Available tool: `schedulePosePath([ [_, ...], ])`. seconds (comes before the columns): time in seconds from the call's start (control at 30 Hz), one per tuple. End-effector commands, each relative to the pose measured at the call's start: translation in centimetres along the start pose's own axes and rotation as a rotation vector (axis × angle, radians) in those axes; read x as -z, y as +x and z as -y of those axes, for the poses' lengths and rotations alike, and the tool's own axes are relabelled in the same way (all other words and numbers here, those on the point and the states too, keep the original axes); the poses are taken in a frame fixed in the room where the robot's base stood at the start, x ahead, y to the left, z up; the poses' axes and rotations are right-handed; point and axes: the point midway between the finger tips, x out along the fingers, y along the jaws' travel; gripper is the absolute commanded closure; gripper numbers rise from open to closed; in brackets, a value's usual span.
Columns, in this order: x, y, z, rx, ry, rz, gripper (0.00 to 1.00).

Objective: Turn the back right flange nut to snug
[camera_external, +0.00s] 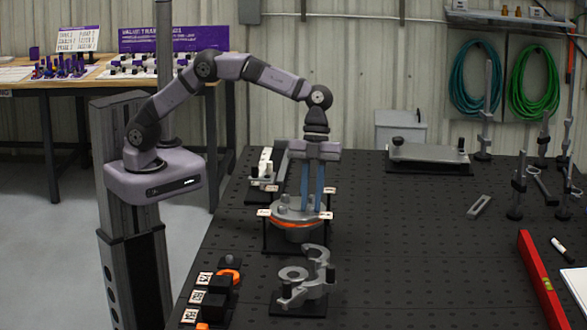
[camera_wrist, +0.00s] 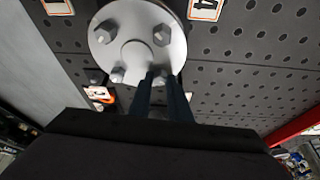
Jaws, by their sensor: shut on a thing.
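The grey round flange (camera_external: 291,213) stands on a dark base with an orange ring under its rim. In the wrist view the flange (camera_wrist: 135,25) shows a raised centre and several hex nuts, among them one at upper left (camera_wrist: 106,32), one at upper right (camera_wrist: 161,34) and one at lower left (camera_wrist: 117,75). My gripper (camera_external: 312,207) points straight down over the flange's right side. Its two blue fingers are shut on a flange nut, at the lower right in the wrist view (camera_wrist: 164,74). The fingers hide much of that nut.
Numbered tags (camera_external: 264,212) stand around the flange. A grey bracket-like casting (camera_external: 307,280) sits in front, with black blocks (camera_external: 217,299) to its left. A white-and-grey fixture (camera_external: 264,168) stands behind. The black perforated table (camera_external: 430,235) is mostly clear to the right, up to a red bar (camera_external: 540,275).

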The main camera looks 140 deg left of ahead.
Motion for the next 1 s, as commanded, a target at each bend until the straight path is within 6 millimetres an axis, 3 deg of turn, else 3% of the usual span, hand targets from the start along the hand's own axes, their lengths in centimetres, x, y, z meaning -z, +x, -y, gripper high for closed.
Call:
schedulePosePath([
  [0.5,0.31,-0.43,0.53,-0.135,0.343,0.000,1.00],
  [1.0,0.33,-0.30,0.64,-0.158,0.411,0.000,1.00],
])
